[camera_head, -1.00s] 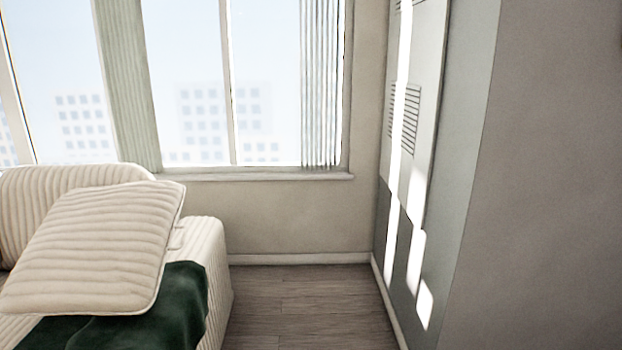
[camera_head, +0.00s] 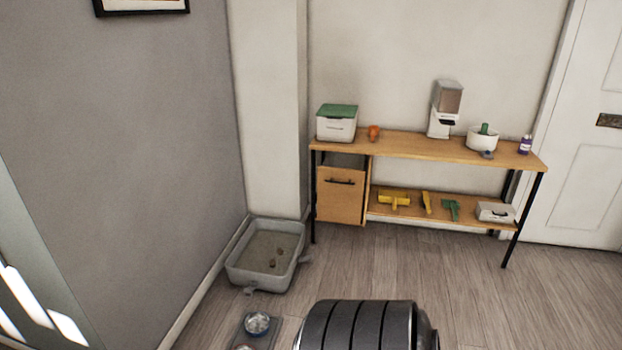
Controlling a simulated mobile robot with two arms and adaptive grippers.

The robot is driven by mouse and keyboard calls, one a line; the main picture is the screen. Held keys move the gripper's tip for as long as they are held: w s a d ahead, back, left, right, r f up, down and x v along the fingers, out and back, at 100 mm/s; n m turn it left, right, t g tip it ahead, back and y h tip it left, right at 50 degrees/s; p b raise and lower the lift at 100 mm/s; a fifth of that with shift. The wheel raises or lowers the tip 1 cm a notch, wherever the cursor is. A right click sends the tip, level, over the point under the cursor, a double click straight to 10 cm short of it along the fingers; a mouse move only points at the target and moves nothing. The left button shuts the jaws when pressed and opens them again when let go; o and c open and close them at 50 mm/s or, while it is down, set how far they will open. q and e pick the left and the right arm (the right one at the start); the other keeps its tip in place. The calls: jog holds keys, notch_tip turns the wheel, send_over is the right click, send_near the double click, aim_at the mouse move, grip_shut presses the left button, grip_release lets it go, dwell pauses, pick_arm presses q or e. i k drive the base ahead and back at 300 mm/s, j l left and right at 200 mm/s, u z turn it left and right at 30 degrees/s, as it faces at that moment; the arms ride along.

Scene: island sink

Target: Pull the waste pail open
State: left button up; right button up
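A wooden pull-out front (camera_head: 341,194) with a dark bar handle sits under the left end of a wooden bench at the far wall. It looks like the waste pail's front, but no pail shows. A dark gap shows between its top edge and the bench top. The front looks upright, and I cannot tell whether it is pulled out at all. Neither of my grippers is in view, and nothing touches the handle.
The bench (camera_head: 423,147) carries a green-lidded box (camera_head: 336,124), a feeder (camera_head: 446,108) and a white bowl (camera_head: 481,140). Tools lie on its lower shelf. A grey litter tray (camera_head: 240,281) and bowls (camera_head: 257,324) stand left on the floor. A dark ribbed cylinder, possibly mine, fills bottom centre.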

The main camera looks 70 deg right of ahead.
aim_at(341, 178)
jog(key=z, duration=2.6)
jog(key=i+l, duration=0.1)
jog(key=i, duration=0.4)
jog(key=i+u, duration=0.1)
jog(key=i, duration=0.35)
